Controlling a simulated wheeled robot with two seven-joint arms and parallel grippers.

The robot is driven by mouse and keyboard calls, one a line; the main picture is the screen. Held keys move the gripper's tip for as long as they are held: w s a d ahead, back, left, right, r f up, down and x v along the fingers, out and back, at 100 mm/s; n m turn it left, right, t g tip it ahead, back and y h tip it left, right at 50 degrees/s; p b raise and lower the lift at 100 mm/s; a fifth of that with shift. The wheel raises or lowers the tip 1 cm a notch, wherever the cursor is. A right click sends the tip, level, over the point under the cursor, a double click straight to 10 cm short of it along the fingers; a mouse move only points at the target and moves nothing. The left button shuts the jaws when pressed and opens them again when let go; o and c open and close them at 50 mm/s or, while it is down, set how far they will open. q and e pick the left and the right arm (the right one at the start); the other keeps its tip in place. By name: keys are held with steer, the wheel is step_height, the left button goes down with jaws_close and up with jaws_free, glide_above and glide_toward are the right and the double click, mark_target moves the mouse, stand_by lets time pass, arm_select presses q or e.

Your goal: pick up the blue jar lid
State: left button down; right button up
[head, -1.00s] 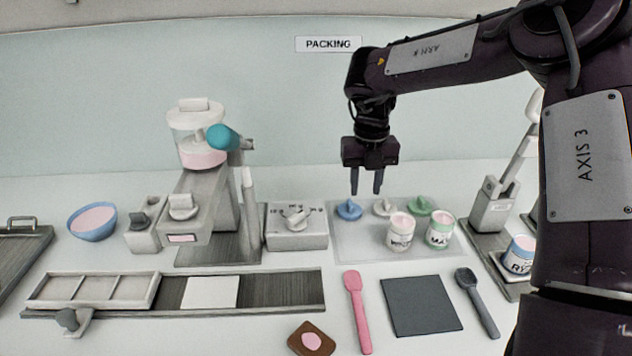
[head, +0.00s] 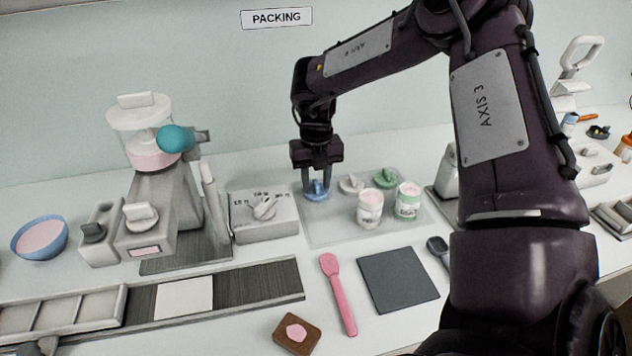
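The blue jar lid (head: 316,195) lies at the back left of a pale translucent mat (head: 333,234), its knob pointing up. My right gripper (head: 317,194) has come down over it from above. Its two dark fingers stand on either side of the lid's knob, with a gap showing between them. I cannot tell whether they touch the knob. My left gripper is not in view.
A white lid (head: 351,183) and a green lid (head: 385,178) lie to the right of the blue one. Two jars, one pink-labelled (head: 369,209) and one green-labelled (head: 407,201), stand close in front.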

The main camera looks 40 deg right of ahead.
jaws_close()
steer(key=shift+r, duration=0.1)
stand_by(0.3)
steer(key=shift+r, duration=0.1)
step_height(320, 180, up, 8)
steer(key=shift+w+r+b, duration=0.1)
steer(key=shift+b, duration=0.2)
step_height(320, 180, up, 10)
steer(key=p, duration=0.3)
glide_above(315, 182)
steer(key=shift+s+r+p, duration=0.2)
steer(key=shift+r+p, duration=0.1)
steer(key=shift+r, duration=0.5)
steer(key=shift+d, duration=0.1)
